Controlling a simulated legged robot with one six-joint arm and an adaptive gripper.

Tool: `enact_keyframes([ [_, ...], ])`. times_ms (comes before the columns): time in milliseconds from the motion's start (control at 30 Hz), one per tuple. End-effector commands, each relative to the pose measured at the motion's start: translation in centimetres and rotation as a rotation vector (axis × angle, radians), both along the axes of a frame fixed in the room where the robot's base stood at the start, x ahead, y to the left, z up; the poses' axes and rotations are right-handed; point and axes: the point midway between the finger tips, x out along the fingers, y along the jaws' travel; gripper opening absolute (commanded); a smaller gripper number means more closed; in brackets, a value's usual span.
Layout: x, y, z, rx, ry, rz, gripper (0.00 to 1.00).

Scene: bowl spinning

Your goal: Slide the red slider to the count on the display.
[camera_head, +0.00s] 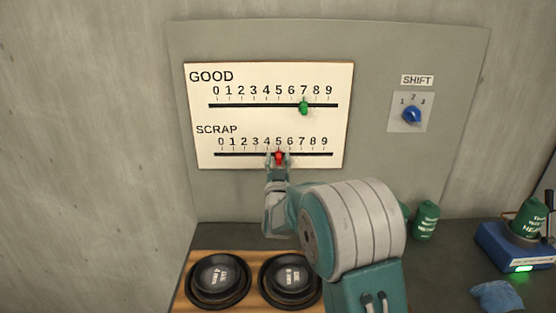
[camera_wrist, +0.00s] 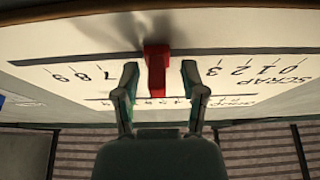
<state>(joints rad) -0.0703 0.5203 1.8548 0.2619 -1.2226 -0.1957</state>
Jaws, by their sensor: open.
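The red slider (camera_head: 279,155) sits on the lower SCRAP track of the white board (camera_head: 340,75), at about the 5 mark. In the wrist view the red slider (camera_wrist: 156,72) stands between my two fingers. My gripper (camera_head: 278,163) is open around it, with a gap visible on both sides in the wrist view (camera_wrist: 160,88). A green slider (camera_head: 304,107) sits at about 7 on the upper GOOD track. No readable count display shows; a small green-lit patch (camera_head: 523,268) on the blue device has no legible number.
Two dark round bowls (camera_head: 219,280) (camera_head: 290,279) rest on a wooden stand (camera_head: 190,266) below the board. A SHIFT knob (camera_head: 411,114) is on the right of the panel. Green containers (camera_head: 426,220) and the blue device (camera_head: 500,240) stand on the right, with a blue cloth (camera_head: 497,295).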

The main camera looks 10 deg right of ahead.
Motion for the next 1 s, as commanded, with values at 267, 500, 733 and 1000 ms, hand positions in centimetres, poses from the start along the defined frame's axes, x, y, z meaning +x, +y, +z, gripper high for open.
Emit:
enact_keyframes([
  [267,0.1,0.0,0.0,0.0,0.001,0.0,0.45],
  [500,0.1,0.0,0.0,0.0,0.001,0.0,0.0],
  [733,0.7,2.5,0.0,0.001,0.0,0.006,0.0],
  [1000,2.1,9.8,0.0,0.001,-0.001,0.006,0.0],
])
